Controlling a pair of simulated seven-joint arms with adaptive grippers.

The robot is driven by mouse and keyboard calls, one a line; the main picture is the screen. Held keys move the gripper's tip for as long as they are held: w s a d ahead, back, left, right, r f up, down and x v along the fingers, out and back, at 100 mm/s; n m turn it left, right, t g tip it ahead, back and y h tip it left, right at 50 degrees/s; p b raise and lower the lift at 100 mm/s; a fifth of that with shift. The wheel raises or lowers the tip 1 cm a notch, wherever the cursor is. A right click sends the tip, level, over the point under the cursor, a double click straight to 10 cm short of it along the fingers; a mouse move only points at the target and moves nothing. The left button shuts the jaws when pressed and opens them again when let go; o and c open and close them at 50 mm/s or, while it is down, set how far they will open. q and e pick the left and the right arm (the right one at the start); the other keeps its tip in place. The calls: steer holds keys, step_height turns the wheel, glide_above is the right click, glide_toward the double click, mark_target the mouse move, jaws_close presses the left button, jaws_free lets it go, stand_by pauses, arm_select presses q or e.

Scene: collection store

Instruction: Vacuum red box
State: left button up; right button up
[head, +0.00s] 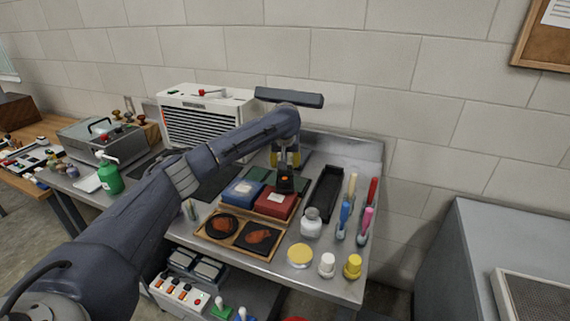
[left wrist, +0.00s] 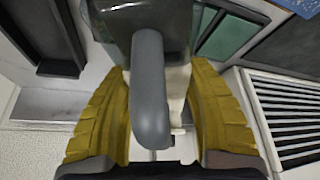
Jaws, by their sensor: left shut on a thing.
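The red box (head: 270,207) sits on the steel bench, with a pale label on its top. It is right of a blue box (head: 236,194) and in front of green boxes (head: 258,174). My left gripper (head: 285,159) is above the boxes, its yellow fingers shut on the grey handle (left wrist: 150,92) of a dark hand-held vacuum. The vacuum's dark body (head: 286,185), with an orange spot, is at the red box's far right edge; I cannot tell whether it touches the box. The red box is not visible in the left wrist view. My right gripper is not in view.
A wooden tray (head: 206,236) with two dark dishes lies in front of the boxes. A white louvred unit (head: 200,96) stands behind left.

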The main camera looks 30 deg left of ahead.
arm_select(q)
steer(key=shift+r, duration=2.6)
steer(key=shift+r, duration=0.1)
steer(key=shift+r, duration=1.4)
